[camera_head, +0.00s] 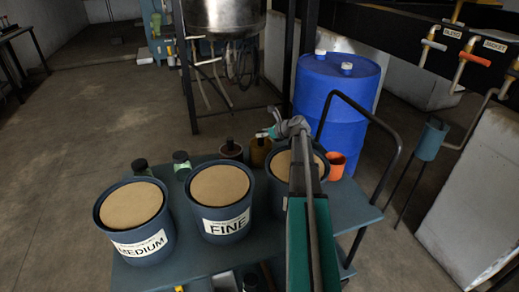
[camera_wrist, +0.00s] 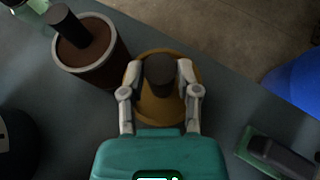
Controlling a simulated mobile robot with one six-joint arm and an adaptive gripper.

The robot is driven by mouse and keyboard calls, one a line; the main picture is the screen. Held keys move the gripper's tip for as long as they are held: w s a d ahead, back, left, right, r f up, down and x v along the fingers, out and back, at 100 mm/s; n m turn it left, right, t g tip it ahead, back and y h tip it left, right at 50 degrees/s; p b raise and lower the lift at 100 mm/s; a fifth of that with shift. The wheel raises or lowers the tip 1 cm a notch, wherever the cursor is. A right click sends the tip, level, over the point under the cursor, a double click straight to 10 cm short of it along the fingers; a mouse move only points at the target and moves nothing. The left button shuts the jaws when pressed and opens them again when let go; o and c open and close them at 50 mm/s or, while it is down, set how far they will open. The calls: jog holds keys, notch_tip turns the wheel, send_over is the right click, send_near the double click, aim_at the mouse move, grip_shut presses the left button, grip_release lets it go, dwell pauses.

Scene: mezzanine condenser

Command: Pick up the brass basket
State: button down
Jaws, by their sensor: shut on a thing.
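The brass basket (camera_head: 260,152) is a round, gold-coloured vessel with a dark upright knob, standing at the far edge of the cart behind the buckets. In the wrist view the brass basket (camera_wrist: 152,110) lies directly under my gripper (camera_wrist: 158,74). The two grey fingers are closed around its dark knob (camera_wrist: 159,78). In the head view my gripper (camera_head: 268,134) is at the top of the basket, and my forearm covers part of the scene in front. I cannot tell whether the basket is clear of the cart top.
A dark pot with brown contents (camera_head: 231,150) stands close beside the basket. Tan-filled buckets (camera_head: 219,187), one marked FINE and one MEDIUM, crowd the cart (camera_head: 185,255). An orange cup (camera_head: 336,163) stands right, with a blue drum (camera_head: 335,95) behind. A green-and-dark object (camera_wrist: 275,152) lies right in the wrist view.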

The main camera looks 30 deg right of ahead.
jog(key=shift+r, duration=0.15)
notch_tip(320, 180, up, 10)
jog(key=p, duration=1)
dwell(0.7)
